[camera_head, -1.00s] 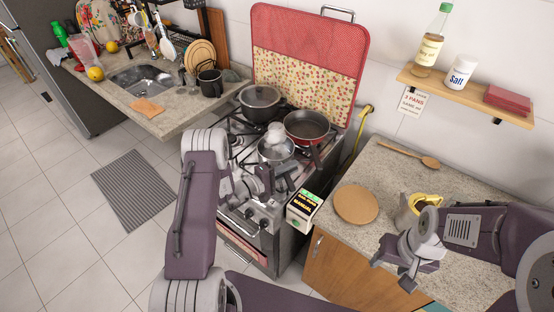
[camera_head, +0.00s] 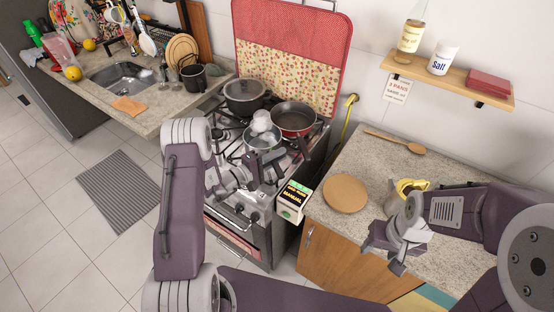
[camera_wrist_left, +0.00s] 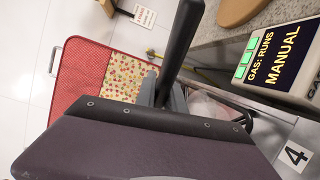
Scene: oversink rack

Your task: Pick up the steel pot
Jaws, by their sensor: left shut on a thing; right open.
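The steel pot (camera_head: 263,139) is a small shiny pot at the front of the stove (camera_head: 231,196). A white rounded thing (camera_head: 262,121) shows at its far rim; I cannot tell if it is inside or behind. My left gripper (camera_head: 271,171) is at the pot's near side, shut on what looks like its handle, which is mostly hidden. In the left wrist view a dark bar (camera_wrist_left: 181,52) rises near the jaws and the pot is hardly visible. I cannot tell whether the pot touches the stove. My right gripper (camera_head: 399,256) is open and empty above the right counter.
A box marked MANUAL (camera_head: 293,201) is right of the left gripper. A round board (camera_head: 345,193), yellow-lined container (camera_head: 411,186) and wooden spoon (camera_head: 397,140) are on the right counter.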

